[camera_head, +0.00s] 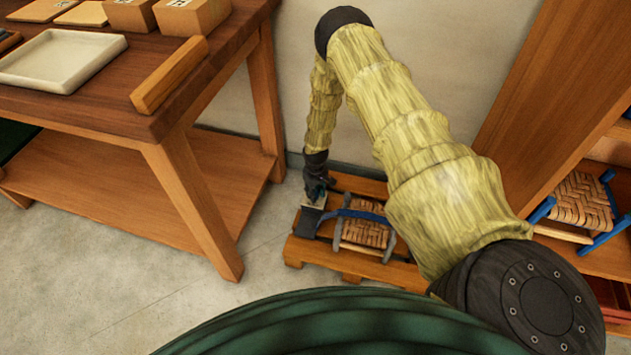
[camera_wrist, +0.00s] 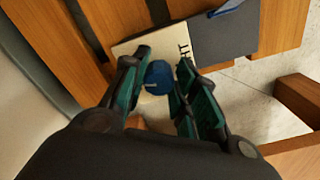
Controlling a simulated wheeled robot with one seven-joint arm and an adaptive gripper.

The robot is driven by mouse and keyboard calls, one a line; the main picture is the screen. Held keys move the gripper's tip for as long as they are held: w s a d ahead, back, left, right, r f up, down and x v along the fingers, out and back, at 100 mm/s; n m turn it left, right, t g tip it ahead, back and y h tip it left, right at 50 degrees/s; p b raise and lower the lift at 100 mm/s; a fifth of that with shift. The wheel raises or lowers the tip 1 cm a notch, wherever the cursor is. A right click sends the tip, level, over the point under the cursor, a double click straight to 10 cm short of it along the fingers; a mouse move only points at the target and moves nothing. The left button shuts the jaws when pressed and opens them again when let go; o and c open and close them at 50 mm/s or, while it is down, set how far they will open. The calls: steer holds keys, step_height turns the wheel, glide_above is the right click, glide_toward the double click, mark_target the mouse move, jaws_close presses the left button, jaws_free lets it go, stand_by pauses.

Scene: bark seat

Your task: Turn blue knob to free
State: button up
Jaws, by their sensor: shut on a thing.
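The blue knob (camera_wrist: 158,77) shows in the wrist view between my gripper's two fingers, with a small pale mark on its face. My gripper (camera_wrist: 159,88) is shut on the knob, its green-and-black fingers on either side. A cream label plate (camera_wrist: 177,42) lies around the knob; only the letters "HT" show, the rest is hidden by a finger. In the head view my gripper (camera_head: 315,190) points down at the left end of a low wooden bench (camera_head: 300,247). The knob cannot be made out clearly there.
The bench holds a woven seat (camera_head: 365,232) under a blue strap (camera_head: 358,214), beside a dark grey plate (camera_head: 307,222). A wooden table (camera_head: 120,90) stands left. Shelves with a blue-framed woven stool (camera_head: 583,200) stand right. The floor in front is clear.

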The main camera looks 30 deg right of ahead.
steer(key=shift+n, duration=1.9)
steer(key=o, duration=1)
step_height(320, 180, up, 12)
